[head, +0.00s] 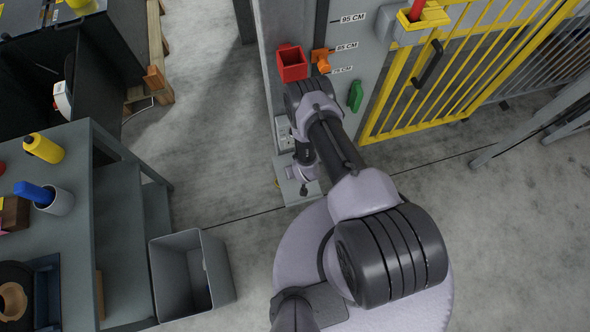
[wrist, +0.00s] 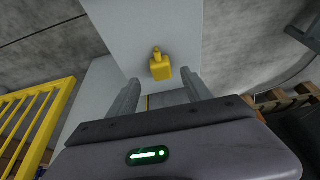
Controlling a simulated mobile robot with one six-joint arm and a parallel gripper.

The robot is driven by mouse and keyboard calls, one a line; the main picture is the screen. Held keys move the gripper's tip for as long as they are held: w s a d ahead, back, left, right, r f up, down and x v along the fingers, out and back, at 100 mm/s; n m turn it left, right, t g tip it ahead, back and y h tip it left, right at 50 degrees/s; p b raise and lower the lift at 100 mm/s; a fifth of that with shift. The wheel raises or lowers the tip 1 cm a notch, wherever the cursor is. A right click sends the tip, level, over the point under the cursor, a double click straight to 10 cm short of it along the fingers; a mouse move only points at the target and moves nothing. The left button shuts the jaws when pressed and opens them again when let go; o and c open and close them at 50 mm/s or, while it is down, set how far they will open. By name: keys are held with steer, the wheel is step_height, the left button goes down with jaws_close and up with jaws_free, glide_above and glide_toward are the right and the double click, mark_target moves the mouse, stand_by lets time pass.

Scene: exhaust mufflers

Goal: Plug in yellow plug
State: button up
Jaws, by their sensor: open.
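The yellow plug (wrist: 161,70) shows in the wrist view, on or in front of a pale grey surface, with its small round knob end pointing toward the top of the picture. My gripper (wrist: 160,84) has its two grey fingers apart, one on each side of the plug in the picture. The plug lies just beyond the fingertips, and no contact shows. In the head view my arm reaches down beside the grey post, and the wrist hides most of the gripper and the plug. A pale socket-like panel (head: 284,132) on the post is partly hidden behind my arm.
A red open box (head: 292,63), an orange part (head: 320,60) and a green handle (head: 355,96) are on the post. A yellow barred gate (head: 440,80) stands to the right. A grey bin (head: 190,275) and a workbench (head: 110,165) are on the left. Bare floor lies between.

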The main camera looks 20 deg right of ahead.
steer(key=b+x, duration=0.2)
steer(key=x, duration=0.2)
steer(key=shift+a+f, duration=0.1)
steer(key=shift+f, duration=0.3)
steer(key=shift+r, duration=0.1)
steer(key=shift+c, duration=0.5)
jaws_close()
step_height(320, 180, up, 10)
steer(key=p, duration=0.4)
steer(key=shift+p, duration=0.4)
